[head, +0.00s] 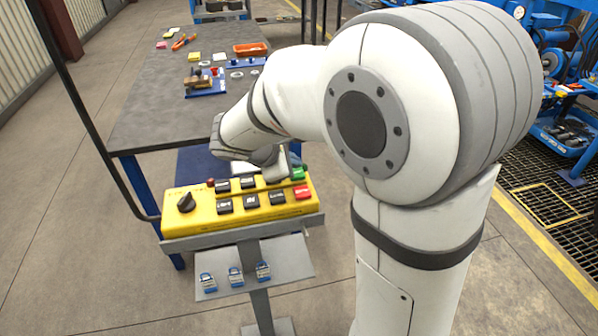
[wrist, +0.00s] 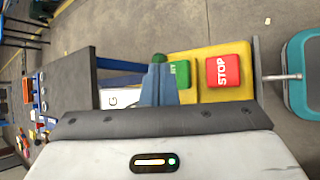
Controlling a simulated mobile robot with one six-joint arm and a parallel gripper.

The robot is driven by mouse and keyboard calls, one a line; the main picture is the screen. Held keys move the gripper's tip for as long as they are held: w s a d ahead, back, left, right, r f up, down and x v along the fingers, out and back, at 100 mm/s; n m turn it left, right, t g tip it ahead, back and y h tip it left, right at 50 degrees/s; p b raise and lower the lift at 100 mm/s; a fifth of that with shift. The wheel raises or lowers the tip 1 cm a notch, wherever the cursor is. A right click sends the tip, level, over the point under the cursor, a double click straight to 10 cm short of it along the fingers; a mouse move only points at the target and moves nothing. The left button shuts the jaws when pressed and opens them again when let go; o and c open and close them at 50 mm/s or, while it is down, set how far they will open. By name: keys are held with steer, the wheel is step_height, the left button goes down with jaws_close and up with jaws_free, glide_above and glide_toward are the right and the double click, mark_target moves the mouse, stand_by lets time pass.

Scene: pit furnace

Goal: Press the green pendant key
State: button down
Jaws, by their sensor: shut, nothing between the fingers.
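The yellow pendant box (head: 235,205) lies on a grey stand in the head view. Its green key (head: 298,173) is at the far right corner, behind the red key (head: 302,191). In the wrist view the green key (wrist: 182,73) shows the letters "RT" beside the red STOP key (wrist: 222,70); its left part is hidden by my fingers. My gripper (head: 288,172) is shut and empty, with its tips beside the green key. The fingers also show in the wrist view (wrist: 159,78). I cannot tell whether they touch the key.
Several black keys (head: 250,201) and a black knob (head: 186,202) share the box. A grey shelf (head: 285,262) with several small padlocks is below it. A grey workbench (head: 150,105) with tools stands behind. My arm covers much of the head view's right side.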

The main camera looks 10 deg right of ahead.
steer(key=shift+f, duration=0.35)
steer(key=shift+f+b, duration=0.5)
steer(key=shift+b, duration=0.15)
stand_by(0.3)
steer(key=shift+r, duration=0.15)
steer(key=shift+r+p, duration=0.75)
steer(key=shift+r, duration=0.05)
step_height(320, 180, up, 5)
steer(key=p, duration=0.4)
